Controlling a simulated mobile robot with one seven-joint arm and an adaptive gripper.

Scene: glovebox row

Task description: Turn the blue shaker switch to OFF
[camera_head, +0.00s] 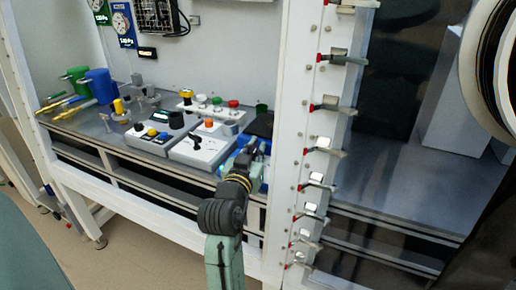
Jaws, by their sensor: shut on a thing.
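The blue shaker (262,125) stands at the right end of the bench, next to the white frame post. Its dark top shows, and blue parts of its body show around my gripper. My arm reaches up from the bottom of the view, and my gripper (254,151) is at the front of the shaker. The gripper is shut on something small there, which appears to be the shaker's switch. The fingers and wrist cover the switch, so its position and any ON or OFF marking cannot be read.
A white box with a black knob (196,139) and a grey box with yellow and blue buttons (152,133) stand left of my gripper. The white post with red-tipped levers (324,107) rises close on the right.

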